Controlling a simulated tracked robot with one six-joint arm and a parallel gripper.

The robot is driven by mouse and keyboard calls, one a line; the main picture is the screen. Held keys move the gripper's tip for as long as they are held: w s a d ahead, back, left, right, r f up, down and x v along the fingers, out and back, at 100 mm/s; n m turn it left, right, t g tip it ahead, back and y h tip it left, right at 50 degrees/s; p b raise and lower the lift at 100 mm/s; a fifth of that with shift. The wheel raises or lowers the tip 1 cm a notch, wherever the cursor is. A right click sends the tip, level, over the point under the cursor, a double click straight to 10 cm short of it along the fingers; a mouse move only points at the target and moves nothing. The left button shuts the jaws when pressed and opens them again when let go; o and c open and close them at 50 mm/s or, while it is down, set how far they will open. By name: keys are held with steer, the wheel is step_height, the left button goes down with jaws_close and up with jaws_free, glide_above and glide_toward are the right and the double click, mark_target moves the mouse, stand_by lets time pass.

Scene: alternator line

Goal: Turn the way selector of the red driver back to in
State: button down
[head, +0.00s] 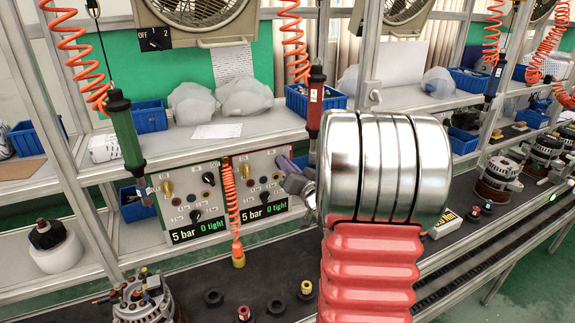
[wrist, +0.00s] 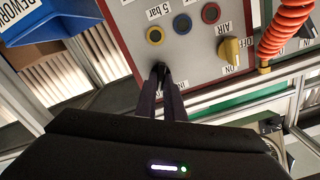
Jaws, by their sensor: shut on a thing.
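The red driver (head: 315,105) hangs upright from an orange coiled hose above the right-hand control panel (head: 257,165). In the wrist view the panel (wrist: 185,40) appears upside down. Its black way selector knob (wrist: 161,69) lies between the fingertips of my gripper (wrist: 164,80). The fingers are shut on this knob. An IN label shows beside it, but the fingers hide which way the knob points.
A green driver (head: 124,130) hangs at the left panel (head: 190,200). A blue REWORK bin (wrist: 40,18) is near the panel. My arm covers the head view's centre right.

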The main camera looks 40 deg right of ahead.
steer(key=shift+n, duration=0.4)
steer(key=n, duration=1.1)
steer(key=shift+a+f, duration=0.2)
steer(key=shift+a, duration=0.15)
steer(key=c, duration=1.9)
jaws_free()
steer(key=shift+r, duration=0.1)
steer(key=shift+o, duration=0.2)
steer(key=v, duration=1.3)
steer(key=shift+s+a, duration=0.15)
steer(key=shift+s, duration=0.2)
steer(key=shift+w, duration=0.15)
